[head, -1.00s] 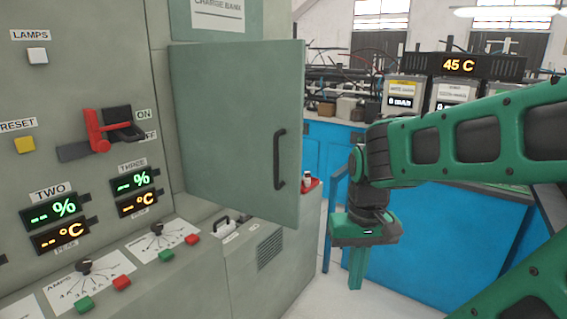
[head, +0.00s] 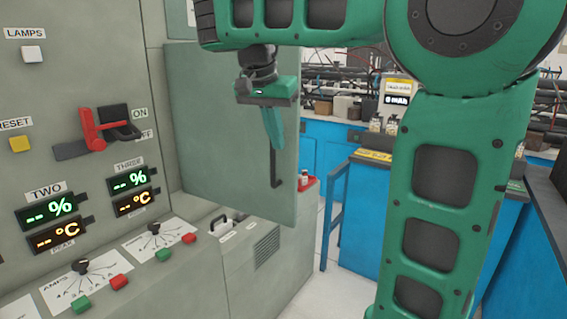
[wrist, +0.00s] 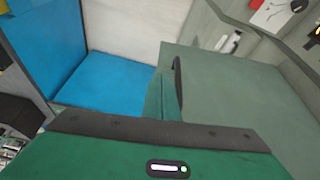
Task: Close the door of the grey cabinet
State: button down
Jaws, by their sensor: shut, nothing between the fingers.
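The grey cabinet's door (head: 205,135) stands open, swung out from the grey cabinet (head: 160,25). Its dark vertical handle (head: 276,170) is near the door's right edge, with its upper part hidden behind my gripper. My gripper (head: 278,146) is shut and empty, fingers pointing down, in front of the door near the handle. In the wrist view, my gripper's fingers (wrist: 164,98) show beside the door panel (wrist: 235,95), with the dark handle (wrist: 178,82) just beyond them. I cannot tell whether the fingers touch the handle or the door.
A control panel with a red switch lever (head: 92,132), knobs and buttons is at left. A low grey box (head: 265,252) stands below the door. Blue benches (head: 345,225) with equipment stand behind and right. Pale floor (head: 330,285) is visible between.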

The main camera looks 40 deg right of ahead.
aim_at(287, 160)
jog(key=w+d+f, duration=0.1)
jog(key=f, duration=0.2)
jog(key=w+d+f, duration=0.1)
jog(key=d+f, duration=0.1)
jog(key=w+d+f, duration=0.1)
jog(key=d+f, duration=0.1)
jog(key=f, duration=0.1)
jog(key=shift+w+f, duration=0.3)
jog(key=shift+f, duration=0.05)
jog(key=shift+w+d, duration=0.3)
jog(key=shift+d, duration=0.25)
jog(key=shift+a, duration=0.15)
